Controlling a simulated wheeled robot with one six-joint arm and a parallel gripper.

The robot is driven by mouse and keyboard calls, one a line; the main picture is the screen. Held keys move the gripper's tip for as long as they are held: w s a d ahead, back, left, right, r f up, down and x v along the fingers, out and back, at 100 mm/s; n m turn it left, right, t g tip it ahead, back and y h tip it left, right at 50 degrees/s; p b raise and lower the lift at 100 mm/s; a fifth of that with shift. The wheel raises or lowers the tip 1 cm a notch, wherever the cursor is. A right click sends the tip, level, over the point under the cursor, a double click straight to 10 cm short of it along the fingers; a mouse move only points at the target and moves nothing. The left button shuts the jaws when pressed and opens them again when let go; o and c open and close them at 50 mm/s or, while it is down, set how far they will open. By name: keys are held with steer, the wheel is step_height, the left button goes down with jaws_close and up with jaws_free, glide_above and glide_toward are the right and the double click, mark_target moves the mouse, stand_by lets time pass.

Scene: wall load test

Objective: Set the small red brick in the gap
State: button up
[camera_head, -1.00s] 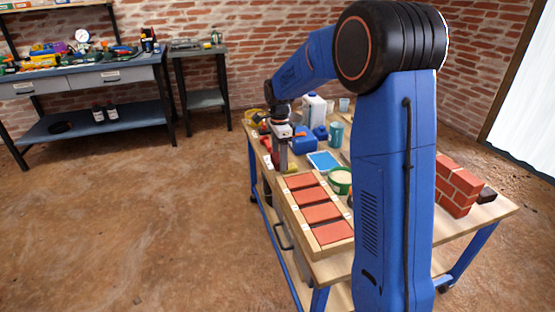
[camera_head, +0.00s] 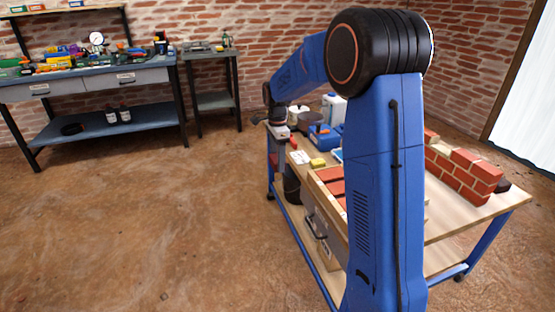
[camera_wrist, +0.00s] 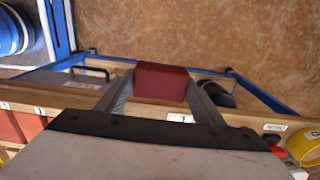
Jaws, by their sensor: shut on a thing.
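My gripper (camera_wrist: 162,98) is shut on the small red brick (camera_wrist: 162,82), which sits between the two fingers in the wrist view. A small brick wall (camera_head: 465,170) stands on the right part of the table, with stepped top courses. My arm hides part of the wall's left side, and I cannot make out the gap.
A wooden tray of red bricks (camera_head: 326,173) lies on the table's near left, partly behind my arm. A tool bench (camera_head: 90,88) is at the back left.

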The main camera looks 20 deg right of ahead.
steer(key=o, duration=0.6)
steer(key=shift+c, duration=0.9)
